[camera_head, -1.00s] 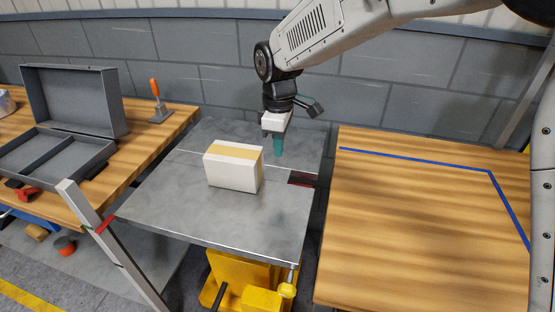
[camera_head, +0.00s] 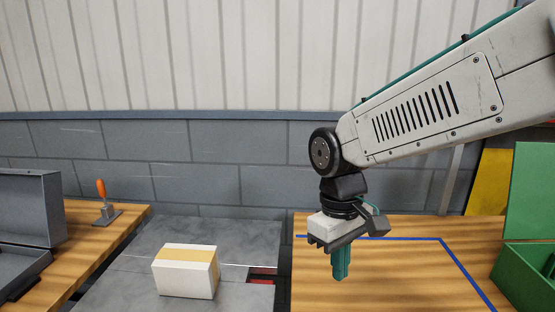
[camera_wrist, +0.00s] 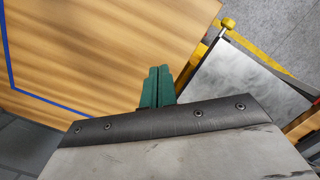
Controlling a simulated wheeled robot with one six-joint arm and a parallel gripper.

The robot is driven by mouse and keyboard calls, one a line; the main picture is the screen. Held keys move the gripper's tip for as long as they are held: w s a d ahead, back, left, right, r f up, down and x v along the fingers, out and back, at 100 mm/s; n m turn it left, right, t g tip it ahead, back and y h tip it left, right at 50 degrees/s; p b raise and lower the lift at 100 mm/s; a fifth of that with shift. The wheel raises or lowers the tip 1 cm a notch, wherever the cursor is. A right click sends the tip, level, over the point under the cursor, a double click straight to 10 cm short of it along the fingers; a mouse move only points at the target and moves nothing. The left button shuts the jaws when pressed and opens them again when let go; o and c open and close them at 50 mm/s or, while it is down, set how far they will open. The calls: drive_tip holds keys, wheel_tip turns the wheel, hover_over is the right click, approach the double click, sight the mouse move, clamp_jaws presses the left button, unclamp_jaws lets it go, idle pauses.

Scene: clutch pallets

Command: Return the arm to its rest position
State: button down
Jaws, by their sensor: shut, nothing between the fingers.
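My gripper (camera_head: 340,264) hangs fingers-down in the head view, above the left part of the wooden table with the blue line. Its green fingers are together and empty. In the wrist view the two fingers (camera_wrist: 157,86) sit side by side with the wood behind them. My arm reaches in from the upper right, with the wrist bent downward. A white box with a tan strip (camera_head: 186,271) sits on the grey metal table, to the left of my gripper and apart from it.
The wooden table (camera_head: 430,266) bears a blue tape line. The grey metal table (camera_head: 122,284) stands left of it. A left bench holds an open grey case (camera_head: 30,212) and an orange-handled tool (camera_head: 104,205). A green container (camera_head: 525,280) stands at the right. A block wall is behind.

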drive_tip(key=s+d+r+m+t, duration=0.2)
drive_tip(key=s+d+m, duration=0.5)
drive_tip(key=s+d, duration=0.7)
drive_tip(key=shift+s+d+r+t+y, duration=0.4)
drive_tip(key=shift+d+r, duration=0.3)
drive_tip(key=shift+d, duration=0.1)
